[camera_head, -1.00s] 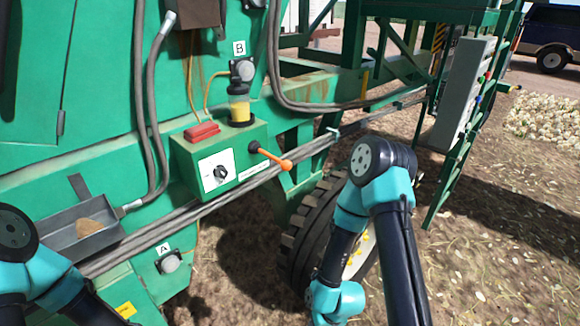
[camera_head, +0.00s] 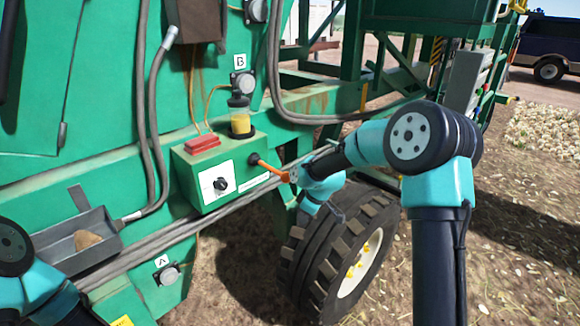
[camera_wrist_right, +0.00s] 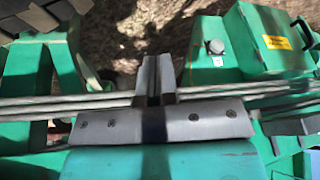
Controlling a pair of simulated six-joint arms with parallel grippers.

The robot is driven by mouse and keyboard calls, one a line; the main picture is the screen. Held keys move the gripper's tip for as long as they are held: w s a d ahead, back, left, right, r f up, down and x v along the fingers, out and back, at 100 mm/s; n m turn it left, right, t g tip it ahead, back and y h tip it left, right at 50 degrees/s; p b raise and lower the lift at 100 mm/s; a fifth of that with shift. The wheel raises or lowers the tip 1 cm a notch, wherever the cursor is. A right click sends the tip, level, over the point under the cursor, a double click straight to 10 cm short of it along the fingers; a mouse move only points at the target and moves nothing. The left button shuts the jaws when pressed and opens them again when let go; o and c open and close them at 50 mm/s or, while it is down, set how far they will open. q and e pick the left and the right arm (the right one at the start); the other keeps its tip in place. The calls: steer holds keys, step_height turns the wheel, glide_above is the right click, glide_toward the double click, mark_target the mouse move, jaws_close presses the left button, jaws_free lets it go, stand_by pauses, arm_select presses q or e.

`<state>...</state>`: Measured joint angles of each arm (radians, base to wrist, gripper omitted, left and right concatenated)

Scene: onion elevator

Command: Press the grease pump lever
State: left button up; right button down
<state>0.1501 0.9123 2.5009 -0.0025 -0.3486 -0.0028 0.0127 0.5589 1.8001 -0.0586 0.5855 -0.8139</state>
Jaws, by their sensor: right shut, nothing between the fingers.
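The grease pump lever (camera_head: 270,168), an orange handle on a black pivot, sticks out to the right and slightly down from the green pump box (camera_head: 183,180). My right gripper (camera_head: 297,176) is at the lever's outer end in the head view, partly hidden by its own wrist. I cannot tell whether it touches the lever. In the right wrist view its fingers (camera_wrist_right: 154,78) are together with nothing between them, and no lever can be made out there. The yellow grease reservoir (camera_head: 240,123) stands on the box. My left gripper is out of view; only left arm links show.
A red block (camera_head: 202,144) and a dial plate (camera_head: 217,184) are on the box. Hoses (camera_head: 160,243) run below it. A large tyre (camera_head: 318,250) sits under my right wrist. A metal tray (camera_head: 75,240) is at left. Connectors marked A and B are on the green body.

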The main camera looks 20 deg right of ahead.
step_height(320, 180, up, 9)
steer(key=w+n, duration=0.2)
steer(key=n, duration=0.1)
step_height(320, 180, up, 25)
steer(key=n+g, duration=0.1)
steer(key=n, duration=1)
glide_above(288, 173)
steer(key=s+d, duration=0.2)
steer(key=d, duration=0.2)
steer(key=shift+w+d+f+h, duration=0.1)
steer(key=shift+w+h, duration=0.15)
steer(key=shift+h, duration=0.05)
steer(key=shift+f, duration=0.1)
steer(key=x, duration=1.4)
